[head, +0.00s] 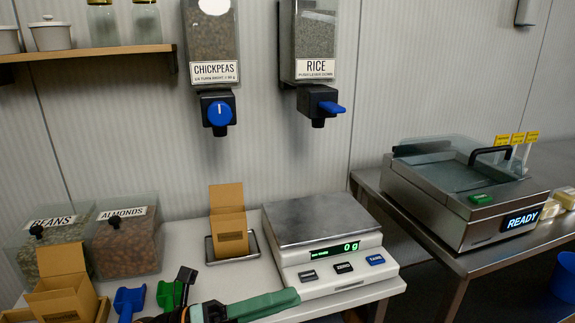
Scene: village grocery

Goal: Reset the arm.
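Part of my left gripper (184,297) shows at the bottom edge, low over the front of the counter. Its dark parts are beside the green scoop (167,295), and I cannot tell whether they touch it. The frame edge cuts it off, so I cannot tell whether it is open or shut. My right gripper is not in view.
A scale (335,272) reading 0 g stands right of an upright cardboard box (228,222) on a tray. Almond (125,250) and bean (50,240) bins, a second box (62,290) and a blue scoop (129,301) are left. Chickpea (212,40) and rice (312,45) dispensers hang above.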

